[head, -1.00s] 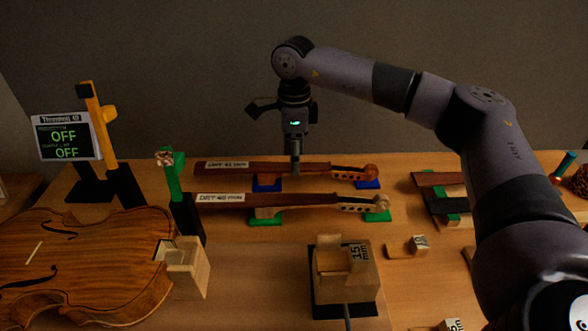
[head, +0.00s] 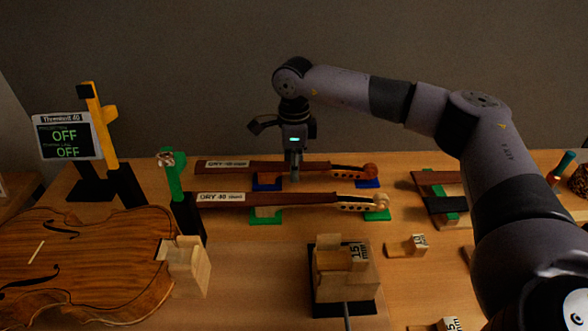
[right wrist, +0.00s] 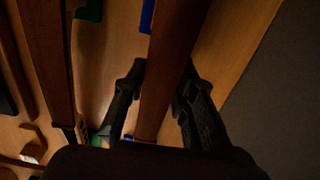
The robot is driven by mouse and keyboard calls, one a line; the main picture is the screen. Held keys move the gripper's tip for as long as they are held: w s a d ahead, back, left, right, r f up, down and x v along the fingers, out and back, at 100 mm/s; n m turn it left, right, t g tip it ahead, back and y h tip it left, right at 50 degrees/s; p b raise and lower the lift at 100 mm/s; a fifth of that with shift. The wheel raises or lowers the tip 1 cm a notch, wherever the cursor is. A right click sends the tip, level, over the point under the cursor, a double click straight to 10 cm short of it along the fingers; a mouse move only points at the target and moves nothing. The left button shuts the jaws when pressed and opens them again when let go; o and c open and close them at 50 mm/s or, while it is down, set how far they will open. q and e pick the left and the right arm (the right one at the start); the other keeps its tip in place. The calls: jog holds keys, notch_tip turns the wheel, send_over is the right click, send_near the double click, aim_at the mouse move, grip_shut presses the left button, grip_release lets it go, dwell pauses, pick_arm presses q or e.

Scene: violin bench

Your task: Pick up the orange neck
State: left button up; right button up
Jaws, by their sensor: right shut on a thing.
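The orange neck (head: 335,167), with a dark fingerboard and an orange-brown scroll, lies at the back of the bench in the head view. It lies along two blue supports (head: 267,183); I see no clear gap under it. My right gripper (head: 294,174) comes down from above and is shut on the neck's middle. In the right wrist view the dark fingerboard (right wrist: 173,60) runs between its two fingers (right wrist: 163,75). A second neck (head: 300,201) with a paler scroll lies in front on green supports (head: 266,217). My left gripper is not in view.
A violin body (head: 85,265) lies at the left front. A green post (head: 173,175) and an orange post (head: 98,120) stand near the necks' left ends. A wooden block fixture (head: 340,268) stands in front. Small blocks (head: 407,246) lie to the right.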

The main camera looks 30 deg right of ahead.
grip_shut()
